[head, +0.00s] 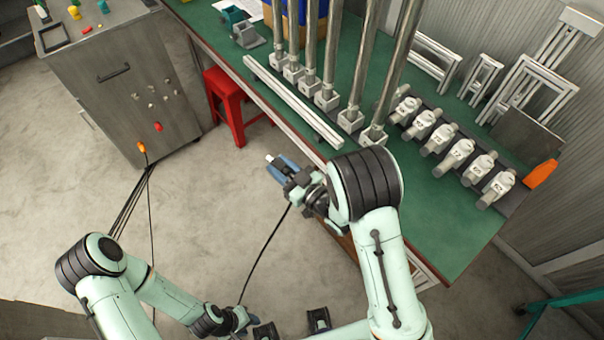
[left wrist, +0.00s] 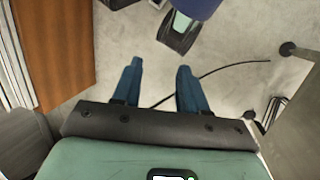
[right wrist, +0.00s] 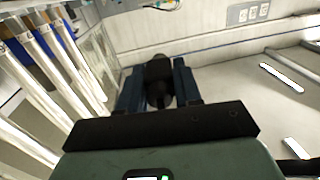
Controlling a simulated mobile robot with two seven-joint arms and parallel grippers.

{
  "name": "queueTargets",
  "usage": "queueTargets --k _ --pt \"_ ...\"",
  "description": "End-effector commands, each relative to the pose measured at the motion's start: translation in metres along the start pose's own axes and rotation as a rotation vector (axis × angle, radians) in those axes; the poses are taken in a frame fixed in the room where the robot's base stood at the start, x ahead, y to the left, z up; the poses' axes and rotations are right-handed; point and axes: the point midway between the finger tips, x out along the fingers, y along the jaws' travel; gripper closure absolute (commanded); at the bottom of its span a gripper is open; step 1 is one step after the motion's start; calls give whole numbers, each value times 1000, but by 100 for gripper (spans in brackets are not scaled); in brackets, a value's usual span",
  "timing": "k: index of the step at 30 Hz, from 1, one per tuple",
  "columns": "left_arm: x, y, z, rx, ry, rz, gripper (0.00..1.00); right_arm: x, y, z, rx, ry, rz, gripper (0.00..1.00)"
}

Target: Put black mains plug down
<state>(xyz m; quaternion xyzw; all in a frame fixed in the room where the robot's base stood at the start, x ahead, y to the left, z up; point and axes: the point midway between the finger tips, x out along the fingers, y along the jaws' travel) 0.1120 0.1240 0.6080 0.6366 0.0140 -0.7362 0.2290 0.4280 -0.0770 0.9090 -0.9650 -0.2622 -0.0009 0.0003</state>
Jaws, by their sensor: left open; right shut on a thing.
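The black mains plug (right wrist: 158,80) is between the blue fingers of my right gripper (right wrist: 157,85), which is shut on it. In the head view my right gripper (head: 278,170) is held in the air beside the left edge of the green bench (head: 440,255). A thin black cable (head: 265,250) hangs from near that gripper toward the lower left. My left gripper (head: 242,322) is low at the bottom of the head view. In the left wrist view its blue fingers (left wrist: 160,88) are apart with nothing gripped, and a black cable (left wrist: 220,70) runs behind them.
Metal posts (head: 330,60) and a row of white clamps (head: 455,155) stand on the bench. A red stool (head: 232,100) is beside it. A grey cabinet (head: 120,90) with plugged cables is at upper left. A wall socket (right wrist: 248,13) shows in the right wrist view. Open floor lies between.

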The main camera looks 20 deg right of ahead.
Motion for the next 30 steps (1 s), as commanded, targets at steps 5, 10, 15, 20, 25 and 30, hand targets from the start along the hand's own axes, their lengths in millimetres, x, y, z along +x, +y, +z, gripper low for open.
queueTargets --k 5,10,15,20,25,30 --pt "0 0 0 0 0 0 57 18 -16 -18 -1 2 -124 100" --pt "0 0 0 0 0 0 49 23 -22 -23 -2 -1 -167 100" --pt "-6 5 -16 85 48 15 49 23 -22 -23 -1 -2 -171 100" --pt "-33 29 -70 411 229 51 49 23 -22 -23 -1 -2 -170 100" --pt "-92 76 -138 932 520 44 49 23 -22 -23 -1 -1 -169 100" --pt "-167 130 -182 1457 827 -50 49 23 -22 -23 -1 -1 -169 100"
